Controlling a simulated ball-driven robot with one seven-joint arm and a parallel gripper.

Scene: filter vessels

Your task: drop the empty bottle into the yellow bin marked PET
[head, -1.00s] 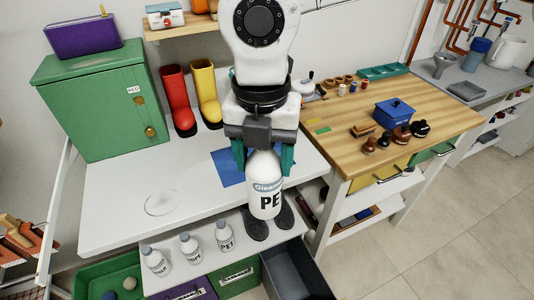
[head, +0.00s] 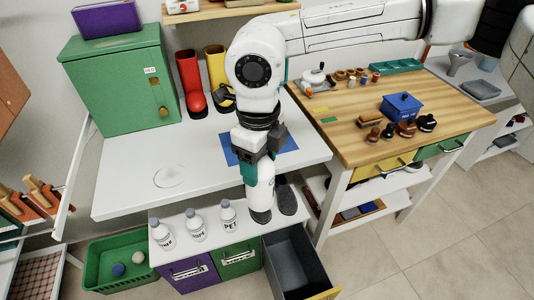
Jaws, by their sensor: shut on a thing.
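The white bottle (head: 260,196) hangs below my gripper (head: 259,174), which is shut on it near the top. It stands roughly upright in front of the white bench; its label is turned from view. To its lower right is an open, dark grey drawer-like bin (head: 293,262) with a yellow front edge (head: 325,294). Its inside looks empty, and no marking on its front can be read. The bottle is to the left of and above this bin, not over its middle.
Three small labelled bottles (head: 196,226) stand on the ledge above a purple bin (head: 189,276) and a green bin (head: 238,260), both closed. A green crate (head: 101,264) with balls is at left. Floor at right is clear.

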